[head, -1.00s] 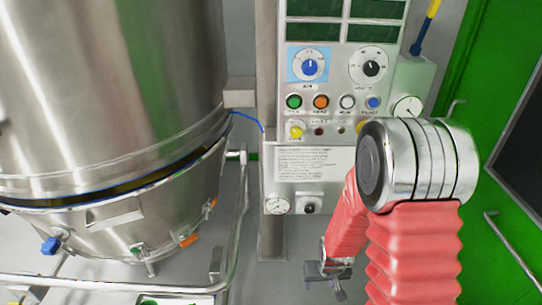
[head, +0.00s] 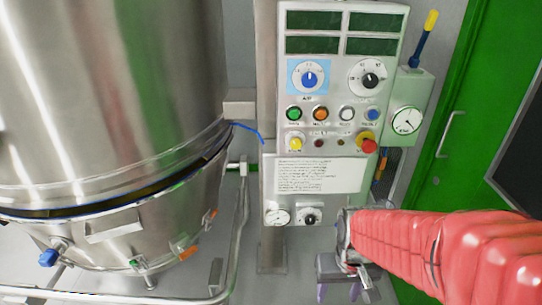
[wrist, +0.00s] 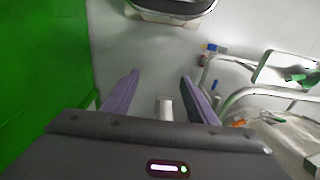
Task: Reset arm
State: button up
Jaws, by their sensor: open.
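My gripper (head: 340,291) is low in the head view, below the control panel (head: 330,130) and in front of the grey floor. My red-sleeved arm reaches to it from the lower right. In the wrist view, the two purple fingers of my gripper (wrist: 159,84) are spread apart, with nothing held between them. The fingertips show against the pale floor. In the head view the fingertips are partly cut off by distance and the wrist, so they are small.
A large steel vessel (head: 105,90) stands at the left, with a tubular rail (head: 240,215) beside it. A green door (head: 480,100) with a handle is at the right. The wrist view shows green (wrist: 45,70) at left and rails (wrist: 235,95) at right.

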jog(key=s+r+t, duration=0.2)
jog(key=r, duration=0.6)
jog(key=s+r+t, duration=0.2)
jog(key=s+r, duration=0.1)
jog(key=r, duration=0.5)
jog(key=shift+t, duration=0.4)
jog(key=shift+c, duration=0.5)
